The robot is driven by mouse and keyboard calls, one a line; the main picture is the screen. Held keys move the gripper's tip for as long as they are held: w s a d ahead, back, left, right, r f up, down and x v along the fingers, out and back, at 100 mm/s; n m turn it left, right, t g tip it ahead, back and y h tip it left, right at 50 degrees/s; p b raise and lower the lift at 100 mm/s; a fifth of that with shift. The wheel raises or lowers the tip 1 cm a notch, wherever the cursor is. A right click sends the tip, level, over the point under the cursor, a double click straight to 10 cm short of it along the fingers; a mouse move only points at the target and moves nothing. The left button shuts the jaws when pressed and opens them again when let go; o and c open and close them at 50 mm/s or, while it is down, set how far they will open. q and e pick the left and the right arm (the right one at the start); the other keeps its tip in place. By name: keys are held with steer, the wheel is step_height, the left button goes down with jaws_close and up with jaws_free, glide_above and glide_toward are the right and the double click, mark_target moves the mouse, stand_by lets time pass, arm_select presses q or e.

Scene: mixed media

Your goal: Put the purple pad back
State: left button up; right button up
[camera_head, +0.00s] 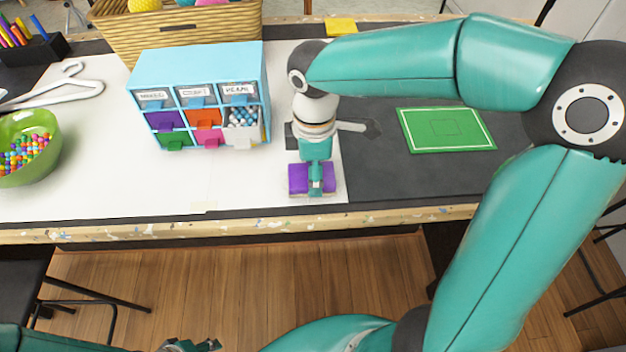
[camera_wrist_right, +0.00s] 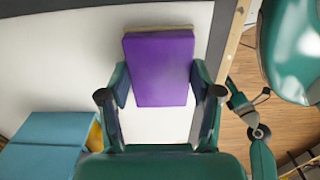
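The purple pad (camera_head: 298,178) is near the front edge of the table, by the border between the white paper and the dark surface. It also shows in the right wrist view (camera_wrist_right: 161,65), centred between my fingers. My right gripper (camera_head: 316,178) points down over it. Its two fingers (camera_wrist_right: 161,80) lie against opposite long sides of the pad, with no clear gap. I cannot tell whether the pad is lifted or touches the table. My left gripper (camera_head: 190,346) is low at the bottom edge, partly cut off, away from the table; its opening is unclear.
A blue drawer unit (camera_head: 200,62) with coloured drawers stands left of my right gripper. A green mat (camera_head: 446,130) lies on the dark surface at right. A green bowl of beads (camera_head: 28,148), white hangers (camera_head: 60,90) and a wicker basket (camera_head: 180,28) are left and behind. White paper in front is clear.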

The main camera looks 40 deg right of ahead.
steer(key=shift+c, duration=0.7)
steer(key=o, duration=0.9)
steer(key=shift+c, duration=0.3)
steer(key=c, duration=0.3)
step_height(320, 180, up, 9)
steer(key=p, duration=0.8)
